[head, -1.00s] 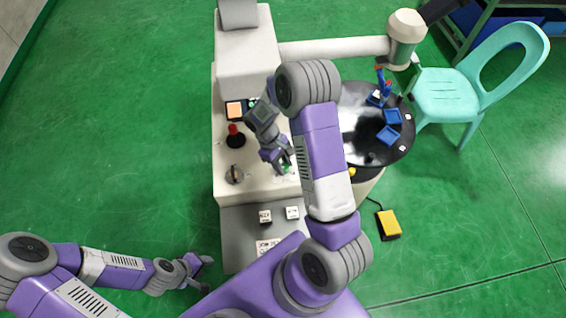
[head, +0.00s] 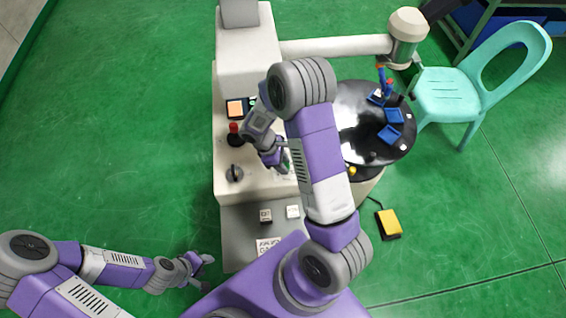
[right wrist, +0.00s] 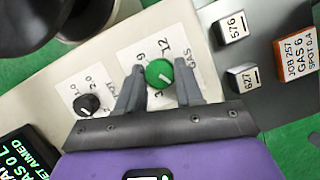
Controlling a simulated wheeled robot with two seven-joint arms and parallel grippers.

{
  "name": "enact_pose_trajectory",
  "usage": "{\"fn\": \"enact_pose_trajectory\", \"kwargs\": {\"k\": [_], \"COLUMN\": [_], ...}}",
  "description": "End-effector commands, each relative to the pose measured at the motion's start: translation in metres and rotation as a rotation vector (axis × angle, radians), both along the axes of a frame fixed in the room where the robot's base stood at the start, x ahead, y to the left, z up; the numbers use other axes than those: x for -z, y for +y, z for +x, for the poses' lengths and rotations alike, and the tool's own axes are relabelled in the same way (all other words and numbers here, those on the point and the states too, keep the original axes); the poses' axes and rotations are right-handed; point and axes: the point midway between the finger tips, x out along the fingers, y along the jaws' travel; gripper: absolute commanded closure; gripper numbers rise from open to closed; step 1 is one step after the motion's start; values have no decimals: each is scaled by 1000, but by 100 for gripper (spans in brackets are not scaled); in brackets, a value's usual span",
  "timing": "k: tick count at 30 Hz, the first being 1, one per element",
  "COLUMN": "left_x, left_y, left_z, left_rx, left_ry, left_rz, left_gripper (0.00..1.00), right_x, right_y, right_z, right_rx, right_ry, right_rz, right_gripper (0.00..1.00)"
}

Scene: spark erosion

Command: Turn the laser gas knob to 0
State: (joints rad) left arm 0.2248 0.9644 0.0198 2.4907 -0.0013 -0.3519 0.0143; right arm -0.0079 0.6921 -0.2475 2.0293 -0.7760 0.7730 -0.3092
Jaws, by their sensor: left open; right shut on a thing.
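The green gas knob (right wrist: 159,73) sits on a white label marked GAS, with 9, 12 and 3 legible around it. A pale pointer line crosses its face; I cannot tell its exact reading. My right gripper (right wrist: 160,88) has one finger on each side of the knob and is shut on it. In the head view my right gripper (head: 284,164) is at the cream machine's front panel, and my arm hides most of the knob. My left gripper (head: 205,272) is open and empty, low at the left, away from the machine.
A black knob (right wrist: 87,104) on a second label sits left of the green one. A dark display (right wrist: 30,150) is at lower left. Two small blocks (right wrist: 231,28) (right wrist: 243,77) and an orange-edged job card (right wrist: 297,57) lie on the grey shelf. A red-topped joystick (head: 235,135) stands nearby.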

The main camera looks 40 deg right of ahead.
Motion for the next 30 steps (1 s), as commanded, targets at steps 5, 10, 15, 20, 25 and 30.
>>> {"fn": "enact_pose_trajectory", "kwargs": {"k": [5, 10, 15, 20, 25, 30], "left_x": [0, 0, 0, 0, -2, -8], "left_y": [0, 0, 0, 0, 0, 0], "left_z": [0, 0, 0, 0, 0, 0], "left_rx": [0, 0, 0, 0, 0, 0], "left_ry": [0, 0, 0, 0, 0, 0], "left_rz": [0, 0, 0, 0, 0, 0], "left_gripper": [57, 57, 57, 57, 57, 57], "right_x": [0, 0, 0, 0, -7, -34], "right_y": [0, 0, 0, 0, 2, 10], "right_z": [0, 0, 0, 0, 3, 10], "right_rx": [-5, -5, -3, -2, -3, -2], "right_ry": [0, 1, 0, 1, -1, -5], "right_rz": [0, 1, 0, 1, 0, 1], "right_gripper": [95, 58, 39, 39, 39, 39]}}
